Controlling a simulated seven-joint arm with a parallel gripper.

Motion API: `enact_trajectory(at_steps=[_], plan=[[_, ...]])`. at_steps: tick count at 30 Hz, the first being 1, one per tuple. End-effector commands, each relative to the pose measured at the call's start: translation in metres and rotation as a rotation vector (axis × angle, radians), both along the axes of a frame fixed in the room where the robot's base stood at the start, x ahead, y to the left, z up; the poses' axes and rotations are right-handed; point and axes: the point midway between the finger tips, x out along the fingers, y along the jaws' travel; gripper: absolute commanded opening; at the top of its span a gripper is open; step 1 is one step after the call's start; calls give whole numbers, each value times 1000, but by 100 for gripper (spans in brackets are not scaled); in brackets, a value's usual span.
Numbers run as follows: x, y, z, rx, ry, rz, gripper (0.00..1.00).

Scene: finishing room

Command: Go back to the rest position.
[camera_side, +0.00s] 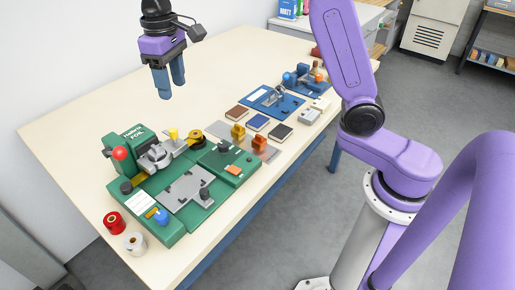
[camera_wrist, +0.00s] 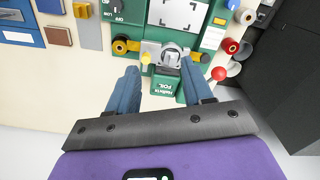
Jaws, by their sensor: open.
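My gripper (camera_side: 170,80) is raised above the far left part of the table, pointing down. In the wrist view its two blue fingers (camera_wrist: 161,95) stand apart with nothing held between them. The green foil machine (camera_side: 185,185) stands on the table below and in front of it, with a red ball knob (camera_side: 120,153) at its left. The machine's green head (camera_wrist: 166,82) shows between the fingertips in the wrist view. I cannot tell the exact height of the gripper over the table.
The cream table (camera_side: 75,100) has clear room at the back. Small coloured blocks (camera_side: 258,122) and blue fixtures (camera_side: 271,101) lie along the right side. Red (camera_side: 114,223) and pale (camera_side: 134,243) rolls stand at the front left corner. A white wall is close behind.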

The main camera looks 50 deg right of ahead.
Motion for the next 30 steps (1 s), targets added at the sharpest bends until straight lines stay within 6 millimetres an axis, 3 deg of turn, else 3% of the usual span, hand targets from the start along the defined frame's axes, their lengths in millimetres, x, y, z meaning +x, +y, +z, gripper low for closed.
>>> enact_trajectory(at_steps=[8,14,24,30], plan=[[-83,-6,-10,3,-6,191,51],[-145,-23,-22,5,-9,326,51],[-252,-72,-52,10,-15,558,51],[-300,-104,-71,13,-18,673,51]])
